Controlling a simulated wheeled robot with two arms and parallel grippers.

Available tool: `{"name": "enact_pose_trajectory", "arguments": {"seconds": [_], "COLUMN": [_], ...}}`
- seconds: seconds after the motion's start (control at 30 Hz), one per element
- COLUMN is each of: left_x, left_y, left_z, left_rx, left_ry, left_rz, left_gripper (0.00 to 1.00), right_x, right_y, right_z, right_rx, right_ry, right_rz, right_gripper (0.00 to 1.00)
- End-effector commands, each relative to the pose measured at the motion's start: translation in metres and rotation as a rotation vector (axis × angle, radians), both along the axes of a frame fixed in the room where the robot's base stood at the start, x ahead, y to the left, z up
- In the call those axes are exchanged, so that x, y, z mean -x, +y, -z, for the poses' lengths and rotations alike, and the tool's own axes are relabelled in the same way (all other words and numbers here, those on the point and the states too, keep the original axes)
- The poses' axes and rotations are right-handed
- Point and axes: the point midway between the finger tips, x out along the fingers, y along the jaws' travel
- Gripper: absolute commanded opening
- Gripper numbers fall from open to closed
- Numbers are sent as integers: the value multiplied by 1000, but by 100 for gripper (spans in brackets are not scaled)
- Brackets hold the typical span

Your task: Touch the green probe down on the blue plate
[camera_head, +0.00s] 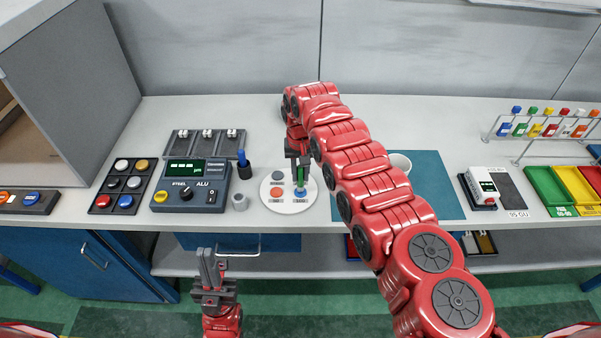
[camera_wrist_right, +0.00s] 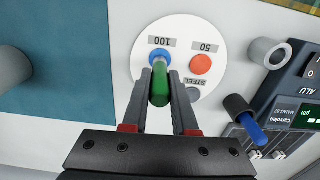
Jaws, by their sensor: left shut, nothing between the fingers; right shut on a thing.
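My right gripper (camera_head: 299,165) is shut on the green probe (camera_head: 300,178), which points down over the white disc (camera_head: 288,206). The right wrist view shows the green probe (camera_wrist_right: 160,88) between the fingers (camera_wrist_right: 160,92), its lower end over the blue plate (camera_wrist_right: 159,54) marked 100. In the head view the blue plate (camera_head: 300,193) shows just below the probe; I cannot tell whether they touch. An orange-red plate (camera_wrist_right: 201,64) marked 50 and a grey plate (camera_wrist_right: 193,94) marked STEEL share the disc. My left gripper (camera_head: 210,265) is shut and empty in front of the bench.
Left of the disc are a grey ring holder (camera_head: 240,202), a blue probe in a dark holder (camera_head: 243,165) and a gauge box (camera_head: 190,186) with a green screen. A teal mat (camera_head: 431,178) with a white cup (camera_head: 400,162) lies right, partly behind my right arm.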

Motion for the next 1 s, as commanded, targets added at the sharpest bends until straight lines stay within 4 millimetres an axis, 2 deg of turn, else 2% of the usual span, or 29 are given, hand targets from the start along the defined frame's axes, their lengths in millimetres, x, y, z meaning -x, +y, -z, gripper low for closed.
{"name": "enact_pose_trajectory", "arguments": {"seconds": [1.0], "left_x": [0], "left_y": [0], "left_z": [7], "left_rx": [0], "left_ry": [0], "left_rz": [0], "left_gripper": [0], "right_x": [0], "right_y": [0], "right_z": [7], "right_rx": [0], "right_ry": [-1], "right_rz": [0], "right_gripper": [0]}}
